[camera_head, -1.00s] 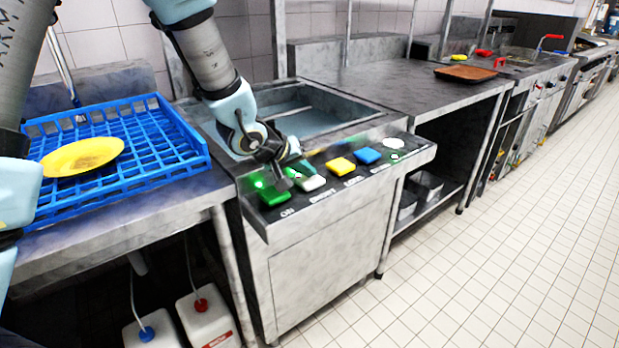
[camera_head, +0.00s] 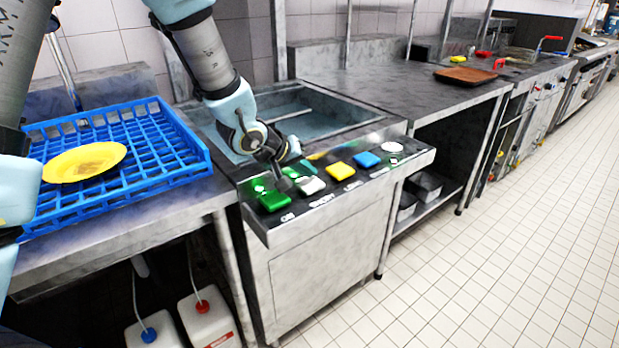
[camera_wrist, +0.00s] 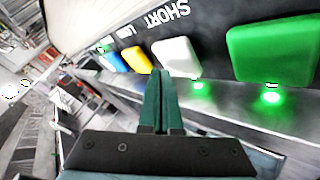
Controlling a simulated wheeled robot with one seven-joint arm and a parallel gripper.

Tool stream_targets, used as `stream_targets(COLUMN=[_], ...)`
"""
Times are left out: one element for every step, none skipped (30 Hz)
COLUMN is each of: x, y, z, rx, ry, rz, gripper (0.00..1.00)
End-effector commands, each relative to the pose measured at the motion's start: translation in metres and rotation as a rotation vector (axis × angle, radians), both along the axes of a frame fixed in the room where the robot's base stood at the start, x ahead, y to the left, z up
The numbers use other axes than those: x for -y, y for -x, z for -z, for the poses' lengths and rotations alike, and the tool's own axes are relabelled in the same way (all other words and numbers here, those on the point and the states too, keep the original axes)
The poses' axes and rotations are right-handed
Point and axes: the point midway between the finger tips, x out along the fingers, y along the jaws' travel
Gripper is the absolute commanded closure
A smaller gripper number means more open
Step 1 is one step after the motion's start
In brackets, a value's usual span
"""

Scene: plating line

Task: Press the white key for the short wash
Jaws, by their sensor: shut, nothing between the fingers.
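The white key (camera_head: 311,186) sits on the washer's sloped front panel, second from the left, beside the green key (camera_head: 274,201). In the wrist view the white key (camera_wrist: 177,58) has the label SHORT beside it. My gripper (camera_head: 284,183) is shut and empty, close above the panel behind the white and green keys. In the wrist view its fingertips (camera_wrist: 161,76) end near the white key's edge, left of its middle; I cannot tell whether they touch. Green lamps glow beside the green key (camera_wrist: 271,97) and beside the white key (camera_wrist: 199,86).
A yellow key (camera_head: 340,172), a blue key (camera_head: 367,159) and a round white part (camera_head: 392,147) continue along the panel to the right. The sink basin (camera_head: 318,122) lies behind. A blue rack (camera_head: 190,150) with a yellow plate (camera_head: 84,162) stands at left.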

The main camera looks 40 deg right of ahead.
Motion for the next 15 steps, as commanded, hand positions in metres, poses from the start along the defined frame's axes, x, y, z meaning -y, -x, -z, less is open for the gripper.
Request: stream_targets(x=[0.0,0.0,0.0,0.0,0.0,0.0,0.0,0.0,0.0,0.0,0.0,0.0,0.0,0.0,0.0], y=[0.0,0.0,0.0,0.0,0.0,0.0,0.0,0.0,0.0,0.0,0.0,0.0,-0.001,-0.001,-0.001], z=[-0.001,-0.001,0.0,0.0,0.0,0.0,0.0,0.0,-0.001,-0.002,-0.003,-0.006,-0.008,-0.011,-0.015], rx=[-0.001,0.0,0.0,0.0,0.0,0.0,0.0,0.0,0.001,0.001,0.001,0.0,0.0,0.0,0.0], ry=[0.0,0.0,0.0,0.0,0.0,0.0,0.0,0.0,0.001,0.001,0.001,0.001,0.001,0.001,0.001], rz=[-0.001,0.0,0.0,0.0,0.0,0.0,0.0,0.0,-0.001,-0.001,-0.001,-0.001,-0.001,-0.001,-0.001], gripper=[1.0,1.0,1.0,1.0,1.0,1.0,1.0,1.0,1.0,1.0,1.0,1.0,1.0,1.0,1.0])
